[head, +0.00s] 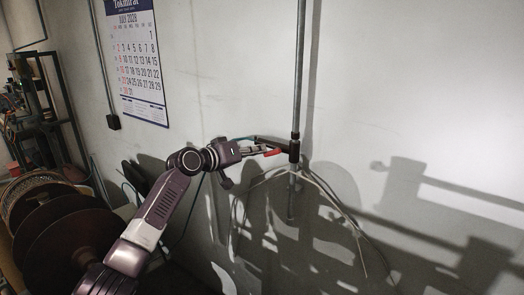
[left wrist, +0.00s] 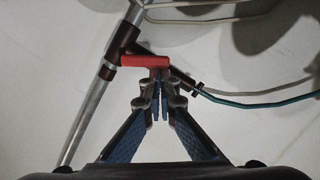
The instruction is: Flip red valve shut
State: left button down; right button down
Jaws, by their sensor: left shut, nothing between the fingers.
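The red valve handle (head: 273,153) sits on a dark fitting on a vertical metal pipe (head: 299,80) against the wall. In the left wrist view the red valve handle (left wrist: 145,61) is a short bar reaching from the dark fitting across in front of my fingertips. My left gripper (head: 262,148) is beside the handle, to the left of the pipe. Its fingertips (left wrist: 160,92) are together and empty, just below the handle's right end in the wrist view. I cannot tell whether they touch it. My right gripper is not in view.
Thin white and teal lines (left wrist: 265,104) run from the fitting. A calendar (head: 140,60) hangs on the wall at upper left. Large brown reels (head: 65,235) stand at lower left. The wall right of the pipe has only shadows and loose lines.

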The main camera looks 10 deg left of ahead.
pick_arm(q)
jog(key=s+a+f+n+h+b, duration=0.2)
jog(key=s+a+n+b, duration=0.1)
jog(key=s+a+n, duration=0.4)
jog(key=s+n, duration=0.1)
jog(key=s, duration=0.1)
jog(key=shift+s+f+t+h+b, duration=0.15)
jog(key=shift+s+t+h+b, duration=0.15)
dwell(1.0)
dwell(0.4)
